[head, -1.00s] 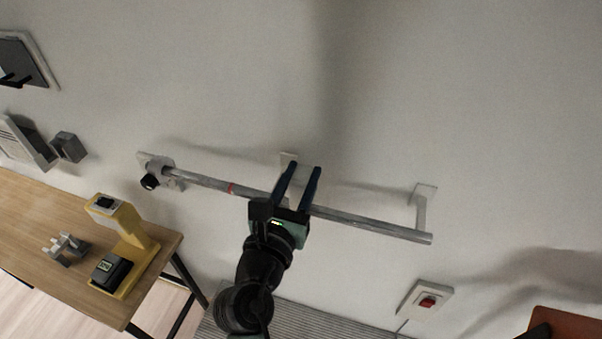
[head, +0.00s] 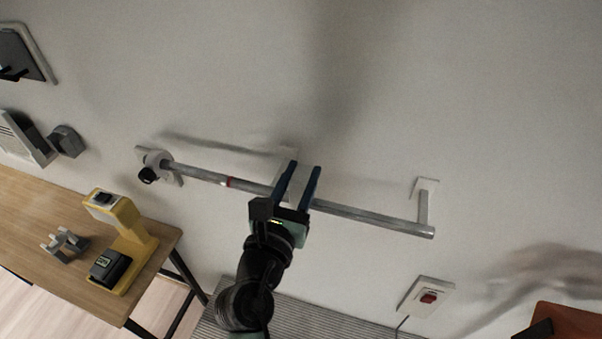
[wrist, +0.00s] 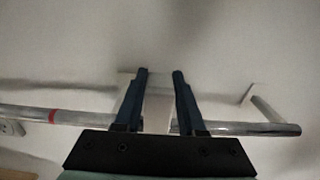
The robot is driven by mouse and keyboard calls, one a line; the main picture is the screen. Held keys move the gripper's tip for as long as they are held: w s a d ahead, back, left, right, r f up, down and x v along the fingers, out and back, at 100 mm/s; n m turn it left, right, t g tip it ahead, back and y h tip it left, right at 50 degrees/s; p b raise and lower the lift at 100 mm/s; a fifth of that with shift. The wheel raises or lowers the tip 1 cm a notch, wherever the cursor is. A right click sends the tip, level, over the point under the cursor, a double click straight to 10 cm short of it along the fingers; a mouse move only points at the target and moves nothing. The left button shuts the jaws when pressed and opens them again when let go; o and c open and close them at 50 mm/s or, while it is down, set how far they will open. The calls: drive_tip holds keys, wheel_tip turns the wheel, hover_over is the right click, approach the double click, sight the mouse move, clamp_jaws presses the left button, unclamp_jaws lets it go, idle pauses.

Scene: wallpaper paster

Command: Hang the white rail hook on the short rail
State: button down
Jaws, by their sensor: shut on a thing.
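A grey metal rail (head: 375,217) with a red band runs along the wall, its free end at the right; it is the only rail in view. It also shows in the wrist view (wrist: 255,129). My gripper (head: 305,168) is at the middle of the rail, its two blue fingers reaching past it toward the wall. The fingers (wrist: 160,72) are shut on a pale piece, which I take as the white rail hook (wrist: 157,108). The hook is mostly hidden by the fingers in the head view. I cannot tell whether it touches or sits over the rail.
A bracket (head: 424,205) holds the rail near its right end, and a round clamp mount (head: 157,163) holds its left end. A wooden table (head: 40,215) with a yellow device (head: 125,225) stands at the left. A red-switch box (head: 425,297) is below the rail.

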sight(297, 204)
drive_tip(key=shift+f+b, duration=1.75)
drive_tip(key=shift+f, duration=0.75)
drive_tip(key=shift+c, duration=2.1)
unclamp_jaws()
drive_tip(key=shift+s, duration=0.1)
drive_tip(key=b+v, duration=0.4)
drive_tip(key=v, duration=0.8)
drive_tip(key=shift+s, duration=0.4)
drive_tip(key=shift+a+r, duration=0.1)
drive_tip(key=shift+a, duration=0.05)
